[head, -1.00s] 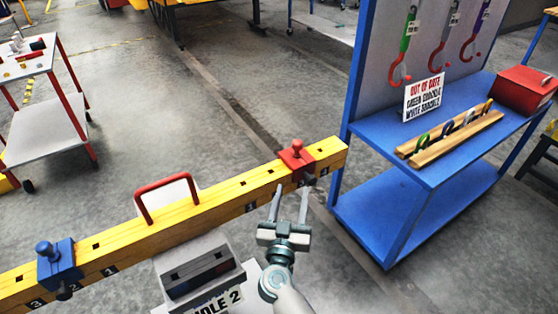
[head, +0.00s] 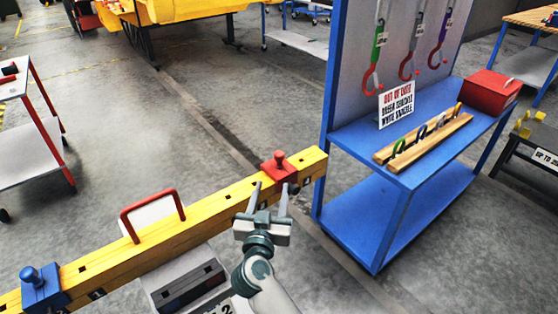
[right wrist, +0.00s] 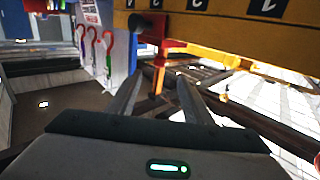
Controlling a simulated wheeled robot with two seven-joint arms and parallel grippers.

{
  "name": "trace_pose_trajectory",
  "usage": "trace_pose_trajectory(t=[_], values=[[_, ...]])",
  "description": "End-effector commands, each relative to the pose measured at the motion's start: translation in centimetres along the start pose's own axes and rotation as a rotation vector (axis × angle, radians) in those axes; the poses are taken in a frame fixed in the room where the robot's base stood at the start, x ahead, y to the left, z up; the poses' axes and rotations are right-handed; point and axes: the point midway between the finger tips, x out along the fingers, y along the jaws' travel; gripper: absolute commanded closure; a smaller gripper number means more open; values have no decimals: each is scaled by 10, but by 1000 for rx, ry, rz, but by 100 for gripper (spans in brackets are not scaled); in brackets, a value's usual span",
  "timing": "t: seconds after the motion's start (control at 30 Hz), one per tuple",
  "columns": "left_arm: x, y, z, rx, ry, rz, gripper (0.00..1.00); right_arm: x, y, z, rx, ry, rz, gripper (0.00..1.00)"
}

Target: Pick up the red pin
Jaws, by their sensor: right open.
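The red pin (head: 280,157) stands upright with its round knob above a red block (head: 287,173) on the right end of the yellow beam (head: 230,200). In the right wrist view, the red block (right wrist: 150,26) hangs at the beam's side, with a red part below it between my fingers in the picture. My right gripper (head: 270,186) is open and empty, just in front of and below the red block. It also shows in the right wrist view (right wrist: 159,82). I cannot tell whether a finger touches anything. My left gripper is out of view.
A red handle (head: 150,195) rises from the beam, and a blue block with a blue pin (head: 38,285) sits farther left. A grey box (head: 185,285) is below the beam. A blue stand (head: 400,180) with hooks, a sign and a red box (head: 491,95) is close on the right.

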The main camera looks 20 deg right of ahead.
Motion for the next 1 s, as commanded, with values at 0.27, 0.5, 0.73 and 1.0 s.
trace_pose_trajectory(t=[0.27,0.5,0.73,1.0], values=[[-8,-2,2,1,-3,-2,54,51,0,-2,-2,1,1,54],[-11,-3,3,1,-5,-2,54,87,0,-1,-1,0,0,54],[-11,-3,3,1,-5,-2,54,96,0,0,0,0,0,54],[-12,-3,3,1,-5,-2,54,96,0,0,0,0,0,54]])
